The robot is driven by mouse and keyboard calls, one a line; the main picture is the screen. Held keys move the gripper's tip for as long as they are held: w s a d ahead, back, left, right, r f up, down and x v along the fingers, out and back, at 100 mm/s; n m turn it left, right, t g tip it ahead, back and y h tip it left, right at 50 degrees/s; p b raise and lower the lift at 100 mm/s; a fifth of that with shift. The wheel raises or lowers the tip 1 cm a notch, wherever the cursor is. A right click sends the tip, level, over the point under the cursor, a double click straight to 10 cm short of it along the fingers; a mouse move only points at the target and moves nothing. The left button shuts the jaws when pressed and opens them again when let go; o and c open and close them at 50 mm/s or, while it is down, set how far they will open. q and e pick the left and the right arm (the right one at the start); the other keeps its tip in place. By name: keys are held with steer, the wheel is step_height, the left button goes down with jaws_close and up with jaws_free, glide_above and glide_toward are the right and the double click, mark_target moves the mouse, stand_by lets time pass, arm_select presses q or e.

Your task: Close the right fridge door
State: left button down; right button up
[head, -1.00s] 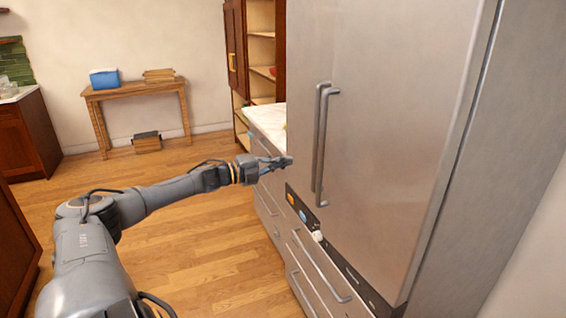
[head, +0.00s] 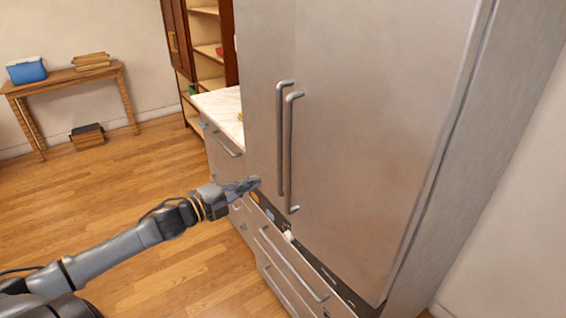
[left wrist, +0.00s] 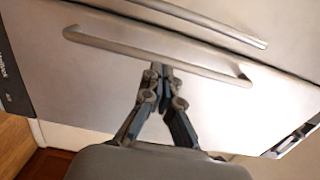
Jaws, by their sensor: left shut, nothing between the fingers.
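The right fridge door (head: 375,140) is a wide brushed-steel panel in the head view, with a vertical bar handle (head: 290,150). It looks flush with the left fridge door (head: 267,90), or nearly so; I cannot tell if a small gap remains. My left gripper (head: 257,182) is shut and empty, in front of the lower part of the left door, left of both handles. In the left wrist view the shut fingertips (left wrist: 161,70) lie over the left door's handle (left wrist: 150,45), with the right door's handle (left wrist: 215,25) beyond. Contact cannot be told. My right gripper is out of view.
Drawers with bar handles (head: 290,265) and a dark strip with small coloured items lie below the doors. A marble-topped counter (head: 222,112) adjoins the fridge's left. A wooden table (head: 75,78) stands farther left. The wooden floor (head: 130,180) between is clear.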

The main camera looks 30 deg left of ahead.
arm_select(q)
steer(key=w, duration=0.3)
steer(key=p, duration=0.2)
glide_toward(293, 162)
steer(key=w, duration=0.2)
steer(key=x, duration=0.2)
steer(key=p+x, duration=0.1)
steer(key=shift+w+d+r, duration=0.15)
steer(key=shift+w+d, duration=0.1)
steer(key=shift+d, duration=0.2)
steer(key=shift+w+d, duration=0.2)
steer(key=shift+w, duration=0.35)
steer(key=shift+w+f, duration=0.1)
steer(key=shift+f, duration=0.1)
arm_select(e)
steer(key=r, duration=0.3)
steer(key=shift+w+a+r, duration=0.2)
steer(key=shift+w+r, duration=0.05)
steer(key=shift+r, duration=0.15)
